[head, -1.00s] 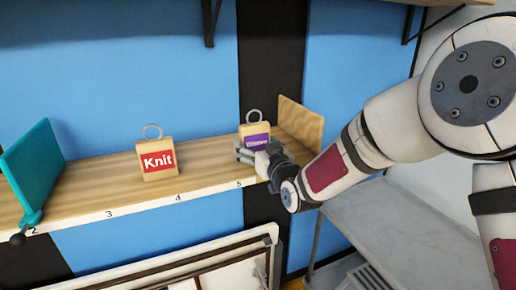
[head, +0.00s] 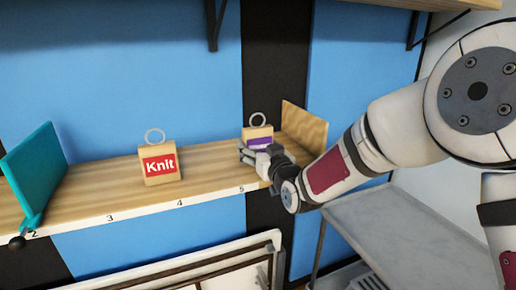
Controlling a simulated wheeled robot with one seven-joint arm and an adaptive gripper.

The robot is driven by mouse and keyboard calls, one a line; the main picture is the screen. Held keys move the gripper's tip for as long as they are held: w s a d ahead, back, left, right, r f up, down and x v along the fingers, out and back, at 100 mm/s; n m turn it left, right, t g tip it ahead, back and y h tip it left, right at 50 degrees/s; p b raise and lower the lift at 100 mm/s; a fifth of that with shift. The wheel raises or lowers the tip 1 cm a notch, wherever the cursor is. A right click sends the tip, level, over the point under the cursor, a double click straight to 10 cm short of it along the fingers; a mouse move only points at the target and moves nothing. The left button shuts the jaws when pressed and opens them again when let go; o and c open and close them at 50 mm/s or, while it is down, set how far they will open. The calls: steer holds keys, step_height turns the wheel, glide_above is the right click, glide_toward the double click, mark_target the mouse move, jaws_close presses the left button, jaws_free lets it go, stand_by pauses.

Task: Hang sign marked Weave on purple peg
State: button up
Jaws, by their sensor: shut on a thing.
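The sign with the purple label (head: 258,136) is a wooden block with a metal ring on top, at the right end of the shelf in the head view. Its label text is mostly hidden behind my gripper (head: 256,156), which is shut on its lower front. I cannot tell whether its base is touching the shelf. A second wooden sign marked Knit (head: 159,165), with a red label and a ring, stands upright on the shelf to the left. No purple peg is in view.
The wooden shelf (head: 115,189) has numbers along its front edge. A teal divider (head: 36,172) stands at its left and a wooden end panel (head: 303,130) at its right. Below are a grey table (head: 390,222) and a white framed board (head: 240,247). The shelf between the signs is clear.

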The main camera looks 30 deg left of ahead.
steer(key=shift+r, duration=1.35)
steer(key=p+v, duration=0.4)
steer(key=v, duration=1.2)
steer(key=shift+p, duration=0.35)
